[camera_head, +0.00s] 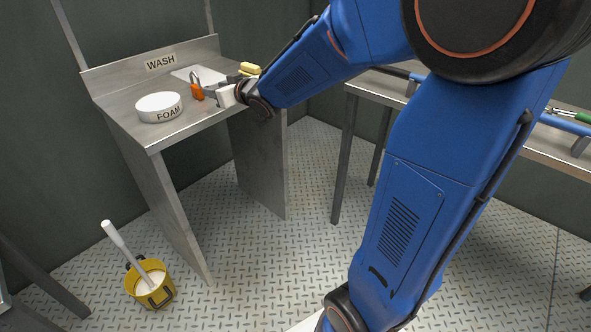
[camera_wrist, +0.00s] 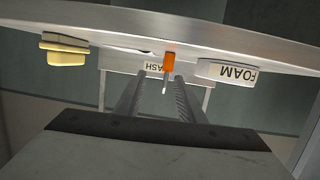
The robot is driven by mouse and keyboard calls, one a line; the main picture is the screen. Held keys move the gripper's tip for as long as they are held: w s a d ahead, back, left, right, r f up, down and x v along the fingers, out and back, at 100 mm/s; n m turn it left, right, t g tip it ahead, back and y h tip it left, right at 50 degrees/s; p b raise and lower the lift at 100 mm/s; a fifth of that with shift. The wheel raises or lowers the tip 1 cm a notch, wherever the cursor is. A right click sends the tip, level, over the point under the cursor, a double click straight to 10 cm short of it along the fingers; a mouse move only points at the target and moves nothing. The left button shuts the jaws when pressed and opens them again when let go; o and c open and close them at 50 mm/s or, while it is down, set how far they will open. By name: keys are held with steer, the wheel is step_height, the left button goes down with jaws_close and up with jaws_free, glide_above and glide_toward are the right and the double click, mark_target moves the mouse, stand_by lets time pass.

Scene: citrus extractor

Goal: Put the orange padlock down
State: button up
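The orange padlock (camera_head: 197,91) is upright on the steel wash table (camera_head: 125,98), its grey shackle pointing up. In the wrist view, which is upside down, the padlock (camera_wrist: 169,62) shows just beyond my fingertips, its shackle in line with the gap between them. My gripper (camera_head: 211,93) reaches in from the right, close to the padlock. In the wrist view the two fingers of my gripper (camera_wrist: 162,79) stand apart, with clear space on both sides of the shackle. Nothing appears clamped. The exact distance from fingertips to padlock is hard to tell.
A white round FOAM tub (camera_head: 159,105) stands left of the padlock. A white flat panel (camera_head: 190,73) and a yellow block (camera_head: 250,69) lie behind. The WASH sign (camera_head: 160,62) is on the backboard. A yellow bucket (camera_head: 150,284) stands on the floor; another bench (camera_head: 548,148) is at right.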

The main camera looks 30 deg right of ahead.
steer(key=s+d+f+m+g+h, duration=0.1)
steer(key=s+d+f+g, duration=0.1)
steer(key=s, duration=0.8)
steer(key=s+d+f+m+g+h, duration=0.1)
steer(key=s+d+f+g+h, duration=0.1)
steer(key=s, duration=0.9)
steer(key=s+d+f+m+g+h, duration=0.1)
steer(key=s+d+f+g, duration=0.1)
steer(key=s, duration=0.8)
steer(key=shift+s+d+g+h, duration=0.3)
steer(key=shift+d+g, duration=0.4)
steer(key=shift+d, duration=0.3)
steer(key=shift+o, duration=0.4)
steer(key=s+a+f+g+y, duration=0.1)
steer(key=s+f+g, duration=0.1)
steer(key=s, duration=0.8)
steer(key=shift+a+f, duration=0.4)
steer(key=shift+f, duration=0.25)
steer(key=shift+s+a+f+g, duration=0.1)
steer(key=shift+s+g, duration=0.3)
